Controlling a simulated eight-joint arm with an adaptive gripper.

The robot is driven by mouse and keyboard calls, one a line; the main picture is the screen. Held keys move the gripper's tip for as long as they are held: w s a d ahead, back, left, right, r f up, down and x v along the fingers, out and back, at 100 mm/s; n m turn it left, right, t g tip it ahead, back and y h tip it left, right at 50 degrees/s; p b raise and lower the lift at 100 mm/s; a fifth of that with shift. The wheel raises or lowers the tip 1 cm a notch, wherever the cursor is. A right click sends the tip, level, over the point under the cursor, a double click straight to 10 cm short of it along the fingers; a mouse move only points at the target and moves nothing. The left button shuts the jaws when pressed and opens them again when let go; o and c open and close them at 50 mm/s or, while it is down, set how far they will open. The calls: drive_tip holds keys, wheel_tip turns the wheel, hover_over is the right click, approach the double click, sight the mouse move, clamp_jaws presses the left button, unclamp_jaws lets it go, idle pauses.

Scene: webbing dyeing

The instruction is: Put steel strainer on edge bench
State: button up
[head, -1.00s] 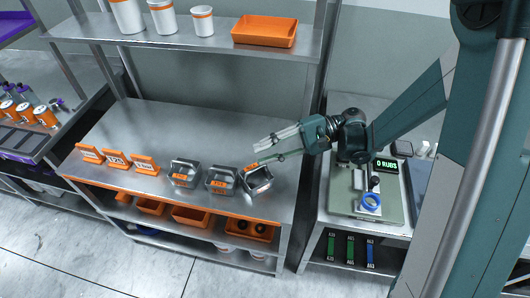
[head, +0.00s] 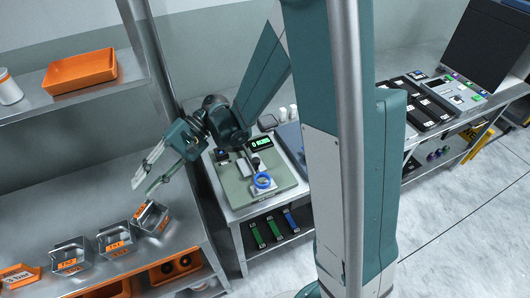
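Three small steel containers with orange labels stand near the front edge of a steel bench (head: 40,207): a left one (head: 72,258), a middle one (head: 117,240) and a right one (head: 152,217). The right one sits at a different angle from the others. I cannot tell which is the strainer. My gripper (head: 141,191) is just above and behind the right container, its two fingers apart with nothing seen between them. Contact with the container cannot be made out. A smaller bench to the right carries a pale green plate (head: 238,190); I cannot tell if it is the edge bench.
On the plate are a blue ring (head: 263,180) and a device with a green display (head: 262,144). An orange tray (head: 80,72) is on the upper shelf. A post (head: 170,120) stands between the two benches. A bench with dark trays (head: 425,112) is at the far right.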

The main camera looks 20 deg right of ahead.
drive_tip(key=s+d+r+t+h, duration=0.2)
drive_tip(key=s+d+t+h, duration=0.1)
drive_tip(key=d, duration=0.8)
drive_tip(key=s+d+r+n+t+h, duration=0.1)
drive_tip(key=s+d+r+t+h, duration=0.2)
drive_tip(key=d, duration=0.8)
drive_tip(key=s+d+r+t+h, duration=0.3)
drive_tip(key=d+t+h, duration=0.3)
drive_tip(key=d, duration=0.5)
drive_tip(key=shift+s+n+h, duration=0.3)
drive_tip(key=shift+s+n, duration=0.1)
drive_tip(key=shift+s, duration=0.45)
drive_tip(key=shift+a+r, duration=0.1)
